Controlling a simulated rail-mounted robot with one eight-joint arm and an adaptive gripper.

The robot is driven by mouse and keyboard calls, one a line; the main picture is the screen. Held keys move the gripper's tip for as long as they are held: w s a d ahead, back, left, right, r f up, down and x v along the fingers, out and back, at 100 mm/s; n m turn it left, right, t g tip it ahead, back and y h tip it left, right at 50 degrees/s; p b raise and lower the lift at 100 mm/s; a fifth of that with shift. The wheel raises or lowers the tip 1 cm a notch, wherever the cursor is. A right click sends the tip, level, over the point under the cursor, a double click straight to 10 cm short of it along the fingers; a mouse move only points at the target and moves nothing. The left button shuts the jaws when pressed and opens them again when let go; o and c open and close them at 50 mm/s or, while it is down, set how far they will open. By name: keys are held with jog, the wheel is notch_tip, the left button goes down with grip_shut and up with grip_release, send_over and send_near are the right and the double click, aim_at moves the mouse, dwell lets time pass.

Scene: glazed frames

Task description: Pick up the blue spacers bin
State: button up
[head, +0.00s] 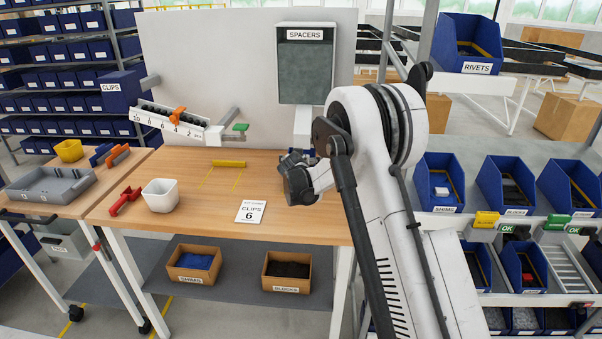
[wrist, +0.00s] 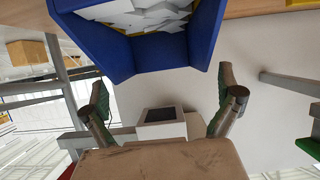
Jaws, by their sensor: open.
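A blue bin (wrist: 205,35) holding white flat pieces fills the top of the wrist view, which looks upside down. I read no label on it there, and I cannot make it out in the head view, where my arm blocks part of the bench. My gripper (wrist: 163,88) is open and empty, its two green-padded fingers spread wide. The bin's near wall lies just beyond the fingertips, not between them. A grey-green dispenser marked SPACERS (head: 307,70) hangs on the panel above the bench. My gripper's fingers are hidden in the head view.
The wooden bench (head: 190,205) carries a white cup (head: 160,195), a red-handled tool (head: 125,200), a yellow bar (head: 229,164) and a CLIPS card (head: 251,211). A rail with numbers (head: 165,120) sticks out above it. Labelled blue bins (head: 440,185) stand on the right rack.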

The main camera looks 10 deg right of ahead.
jog(key=shift+x, duration=1.25)
jog(key=c, duration=1.6)
jog(key=shift+o, duration=0.2)
jog(key=shift+r, duration=0.1)
